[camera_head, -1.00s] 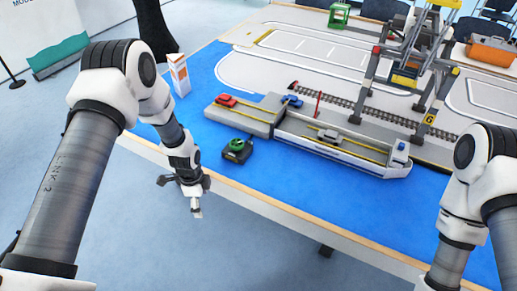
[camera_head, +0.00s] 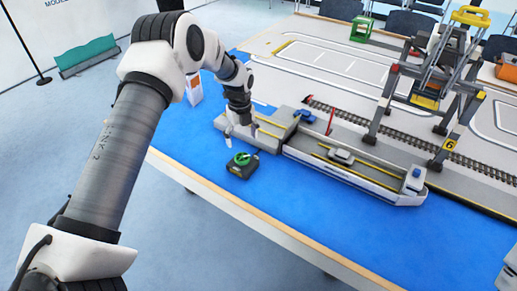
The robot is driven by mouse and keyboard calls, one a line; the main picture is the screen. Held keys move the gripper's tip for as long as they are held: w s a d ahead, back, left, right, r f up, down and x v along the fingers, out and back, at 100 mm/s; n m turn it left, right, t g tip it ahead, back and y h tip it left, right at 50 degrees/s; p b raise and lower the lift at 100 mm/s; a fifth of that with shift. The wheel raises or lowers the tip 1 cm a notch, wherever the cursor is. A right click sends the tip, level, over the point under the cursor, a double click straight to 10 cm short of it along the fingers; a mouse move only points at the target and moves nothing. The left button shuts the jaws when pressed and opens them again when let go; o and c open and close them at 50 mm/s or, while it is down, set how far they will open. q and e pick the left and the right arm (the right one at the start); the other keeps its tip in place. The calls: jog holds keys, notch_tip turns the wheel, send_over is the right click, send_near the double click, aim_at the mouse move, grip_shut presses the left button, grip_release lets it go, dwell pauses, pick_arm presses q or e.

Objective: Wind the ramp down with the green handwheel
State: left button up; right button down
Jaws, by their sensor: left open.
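The green handwheel (camera_head: 242,159) sits on a dark box (camera_head: 242,171) on the blue part of the table, near its front edge. My left gripper (camera_head: 241,136) is open and empty, pointing down just behind and above the handwheel, apart from it as far as I can tell. It hides part of the grey quay (camera_head: 272,128), including where a red car stood. My right gripper is out of view.
A gantry crane (camera_head: 428,85) stands over the railway track (camera_head: 385,138) behind the ferry. An orange-and-white box (camera_head: 194,89) stands left, behind my left arm. A green frame (camera_head: 362,28) is at the back. Blue surface right of the handwheel is clear.

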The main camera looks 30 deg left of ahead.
aim_at(242, 155)
pick_arm(q)
jog(key=f+p, duration=0.1)
jog(key=f, duration=0.6)
jog(key=shift+s+a+f+p, duration=0.1)
jog(key=shift+s+f+p, duration=0.1)
jog(key=shift+p, duration=0.15)
jog(key=shift+w+f, duration=0.1)
jog(key=shift+f, duration=0.05)
jog(key=shift+c, duration=0.7)
jog(key=shift+s, duration=0.2)
jog(key=c, duration=1)
